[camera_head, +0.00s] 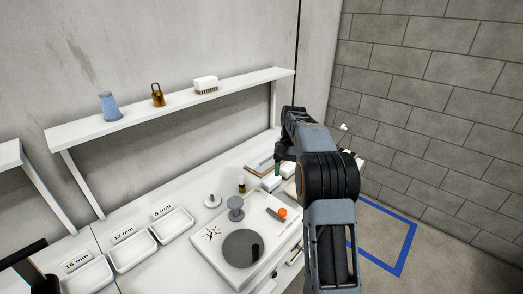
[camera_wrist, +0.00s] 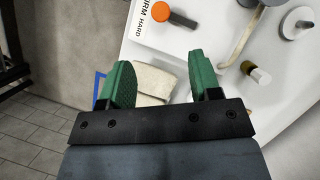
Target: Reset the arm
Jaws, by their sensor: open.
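My gripper (camera_wrist: 160,82) is open in the wrist view, with its two green fingers wide apart. A beige pad or block (camera_wrist: 153,80) shows beyond the gap, and nothing is clearly held. In the head view my arm rises on the right and bends over the counter. A green finger of my gripper (camera_head: 279,150) shows left of the arm, above the counter's far part.
The white counter (camera_head: 190,248) carries labelled trays (camera_head: 132,252), a white panel with a grey disc (camera_head: 242,248) and an orange knob (camera_head: 282,212). Blue tape (camera_head: 408,248) marks the floor at right.

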